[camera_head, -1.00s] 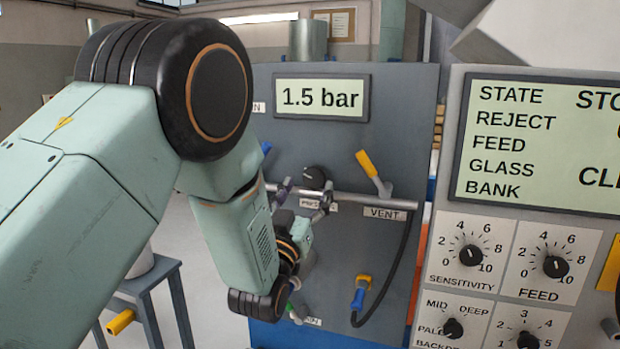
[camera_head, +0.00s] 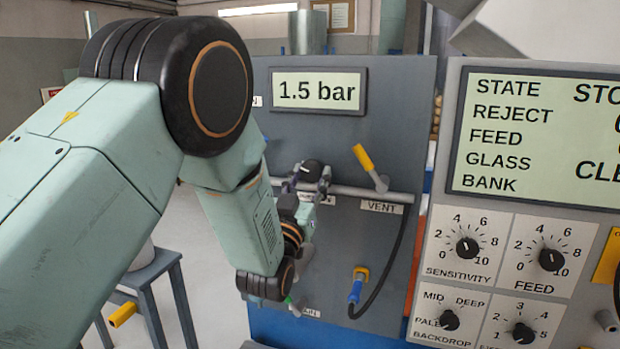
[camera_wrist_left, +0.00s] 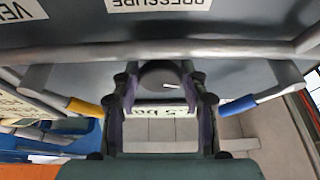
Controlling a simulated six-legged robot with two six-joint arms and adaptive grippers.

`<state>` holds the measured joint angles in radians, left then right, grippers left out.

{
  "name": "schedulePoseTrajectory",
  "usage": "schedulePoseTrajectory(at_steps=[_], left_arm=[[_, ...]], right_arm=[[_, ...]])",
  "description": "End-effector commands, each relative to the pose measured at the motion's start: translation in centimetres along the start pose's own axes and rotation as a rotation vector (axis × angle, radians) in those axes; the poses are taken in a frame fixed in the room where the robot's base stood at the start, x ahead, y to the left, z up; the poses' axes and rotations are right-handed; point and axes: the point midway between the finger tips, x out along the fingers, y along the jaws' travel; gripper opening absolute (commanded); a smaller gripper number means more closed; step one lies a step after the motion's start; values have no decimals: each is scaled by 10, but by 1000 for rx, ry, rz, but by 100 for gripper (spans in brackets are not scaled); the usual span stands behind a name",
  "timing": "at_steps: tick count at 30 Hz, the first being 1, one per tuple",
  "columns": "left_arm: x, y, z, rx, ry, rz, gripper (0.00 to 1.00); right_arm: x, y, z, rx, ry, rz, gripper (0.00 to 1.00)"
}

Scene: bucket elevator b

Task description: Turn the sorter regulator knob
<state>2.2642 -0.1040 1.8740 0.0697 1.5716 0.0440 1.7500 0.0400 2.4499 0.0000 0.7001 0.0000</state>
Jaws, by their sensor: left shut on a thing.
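The regulator knob is the black round knob (camera_head: 312,168) on the grey panel, below the display (camera_head: 319,92) that reads 1.5 bar. My left gripper (camera_head: 312,184) comes up from below and is shut on this knob, one finger on each side. In the left wrist view the dark knob (camera_wrist_left: 163,78) with a white mark sits between the two fingers (camera_wrist_left: 164,98). My right gripper is not in view.
A horizontal pipe (camera_head: 367,193) runs across the panel beside the gripper. A yellow-handled lever (camera_head: 365,160) above the VENT label is to the right. A blue hose fitting (camera_head: 355,291) is lower down. A control panel with several dials (camera_head: 467,248) stands at the right.

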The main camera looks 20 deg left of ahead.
Motion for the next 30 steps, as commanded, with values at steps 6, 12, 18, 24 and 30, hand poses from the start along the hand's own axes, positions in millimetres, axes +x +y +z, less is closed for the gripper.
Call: schedulePoseTrajectory(at_steps=[6, 12, 18, 24, 30], left_arm=[[0, 1, -1, 0, 2, 3, 13], [0, 0, 0, 23, 3, 9, 12], [-1, -2, 0, 107, 5, 43, 12], [-1, -3, 0, 258, 8, 106, 12], [0, -5, -1, 434, 7, 179, 12]], right_arm=[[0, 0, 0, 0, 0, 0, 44], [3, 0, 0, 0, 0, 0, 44], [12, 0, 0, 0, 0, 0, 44], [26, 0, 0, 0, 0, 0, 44], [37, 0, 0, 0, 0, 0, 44]])
